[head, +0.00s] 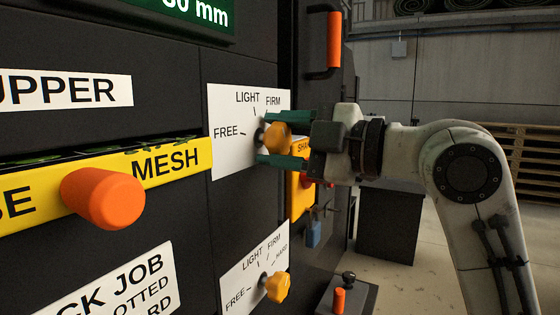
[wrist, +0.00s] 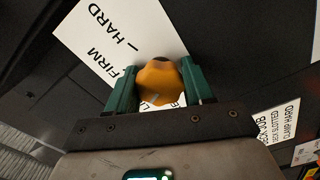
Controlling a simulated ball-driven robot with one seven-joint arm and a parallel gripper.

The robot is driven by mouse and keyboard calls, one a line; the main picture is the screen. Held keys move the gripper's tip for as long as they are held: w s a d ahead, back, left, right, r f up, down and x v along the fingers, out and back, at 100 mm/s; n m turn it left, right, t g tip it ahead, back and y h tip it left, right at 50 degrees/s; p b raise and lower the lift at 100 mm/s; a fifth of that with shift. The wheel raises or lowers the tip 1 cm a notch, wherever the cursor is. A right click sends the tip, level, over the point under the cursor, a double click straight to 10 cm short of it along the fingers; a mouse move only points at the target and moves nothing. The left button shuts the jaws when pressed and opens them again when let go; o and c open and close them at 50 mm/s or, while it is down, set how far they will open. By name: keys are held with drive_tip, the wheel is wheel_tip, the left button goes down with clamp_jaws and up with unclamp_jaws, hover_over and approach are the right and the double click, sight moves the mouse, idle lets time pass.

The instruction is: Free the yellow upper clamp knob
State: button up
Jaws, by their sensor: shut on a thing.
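The yellow upper clamp knob (head: 278,137) stands out from a white dial plate (head: 228,150) on the dark machine front. FREE, LIGHT and FIRM show on the plate; HARD is hidden by my gripper in the head view but readable in the wrist view. My gripper (head: 273,140) has its green fingers above and below the knob, shut on it.
A lower yellow knob (head: 277,287) with its own dial plate sits below. An orange handle (head: 103,198) juts out from the yellow MESH drawer (head: 180,160) at left. An upright orange handle (head: 334,40) is above my gripper. A blue padlock (head: 313,234) hangs below it.

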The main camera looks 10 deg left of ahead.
drive_tip(key=n+b, duration=0.1)
drive_tip(key=n, duration=0.1)
drive_tip(key=n+b, duration=0.1)
drive_tip(key=n, duration=0.1)
drive_tip(key=shift+w+d+f+n+b, duration=0.1)
drive_tip(key=shift+w+f+n+b, duration=0.1)
drive_tip(key=shift+n+b, duration=0.15)
drive_tip(key=shift+r+n+b, duration=0.2)
drive_tip(key=shift+n+b, duration=0.65)
drive_tip(key=shift+n, duration=1.3)
drive_tip(key=shift+r, duration=0.1)
drive_tip(key=o, duration=0.9)
drive_tip(key=shift+o, duration=0.5)
drive_tip(key=shift+s, duration=0.1)
drive_tip(key=v, duration=1)
drive_tip(key=shift+d, duration=0.35)
